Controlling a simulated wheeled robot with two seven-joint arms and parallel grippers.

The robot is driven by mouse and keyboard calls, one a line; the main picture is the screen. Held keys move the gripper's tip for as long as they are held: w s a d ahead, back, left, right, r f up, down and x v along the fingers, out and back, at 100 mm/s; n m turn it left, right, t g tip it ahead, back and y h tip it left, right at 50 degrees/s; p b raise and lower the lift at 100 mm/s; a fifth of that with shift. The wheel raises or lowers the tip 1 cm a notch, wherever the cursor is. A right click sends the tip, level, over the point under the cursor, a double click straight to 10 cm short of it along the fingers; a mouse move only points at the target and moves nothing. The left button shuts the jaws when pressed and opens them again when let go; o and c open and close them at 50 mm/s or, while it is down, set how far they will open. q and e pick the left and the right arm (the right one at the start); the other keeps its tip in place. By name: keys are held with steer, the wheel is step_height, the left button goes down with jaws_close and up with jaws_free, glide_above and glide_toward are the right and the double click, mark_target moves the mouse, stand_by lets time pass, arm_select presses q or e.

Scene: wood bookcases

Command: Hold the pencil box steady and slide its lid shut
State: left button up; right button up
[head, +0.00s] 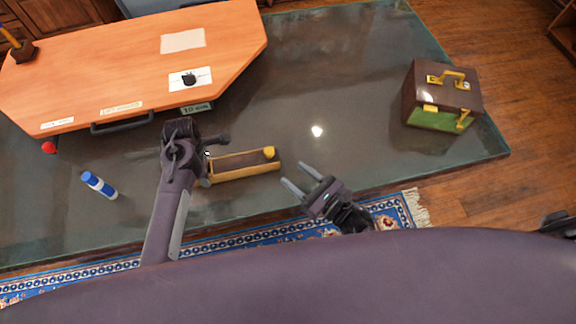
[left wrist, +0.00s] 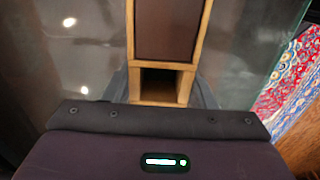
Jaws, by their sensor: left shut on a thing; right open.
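The pencil box (head: 245,173) is a long tan wooden box lying on the glass tabletop, with a small yellow knob (head: 269,153) at its right end. My left gripper (head: 207,168) is shut on its left end; in the left wrist view, fingers flank the box (left wrist: 201,40). There the dark brown lid (left wrist: 168,30) sits between the side rails, and a short open gap shows at the end nearest the gripper. My right gripper (head: 293,177) is open and empty, just right of the box's right end, apart from it. The left fingertips are partly hidden in the head view.
A blue-and-white tube (head: 99,185) and a red ball (head: 49,147) are left of my left arm. A brown-and-green case (head: 441,97) stands at the right. An orange-topped desk piece (head: 130,65) fills the back left. The glass table (head: 340,90) is clear behind the box.

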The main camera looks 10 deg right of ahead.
steer(key=shift+s+d, duration=0.15)
steer(key=shift+s, duration=0.05)
arm_select(q)
steer(key=o, duration=1.2)
steer(key=shift+o, duration=0.2)
steer(key=shift+r, duration=0.1)
